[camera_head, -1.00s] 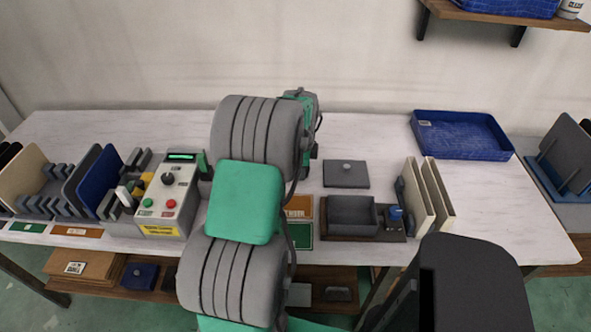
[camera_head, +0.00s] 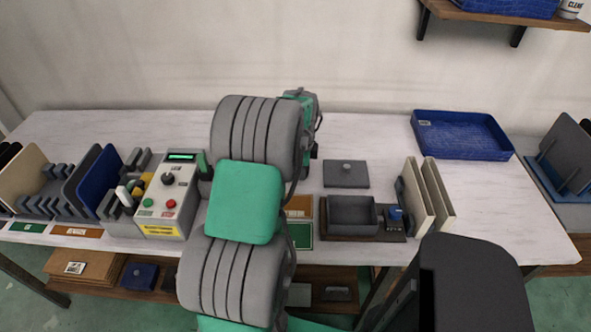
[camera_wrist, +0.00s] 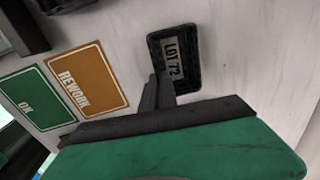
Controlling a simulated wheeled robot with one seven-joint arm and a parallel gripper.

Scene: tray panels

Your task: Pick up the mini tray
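A small black tray (camera_wrist: 186,75) with a label reading "LOT 72" lies on the pale worktop in the wrist view; I take it for the mini tray. My gripper (camera_wrist: 160,82) shows there as two dark, narrow fingers, close together and overlapping the tray's lower left edge. I cannot tell whether they touch or grip it. In the head view my own arm hides both the gripper and this tray.
Orange REWORK (camera_wrist: 88,80) and green OK (camera_wrist: 35,97) plates lie beside the tray. A control box (camera_head: 166,200) stands left of my arm. A grey open box (camera_head: 352,228), a flat lid (camera_head: 346,174) and a blue tray (camera_head: 460,146) are to the right.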

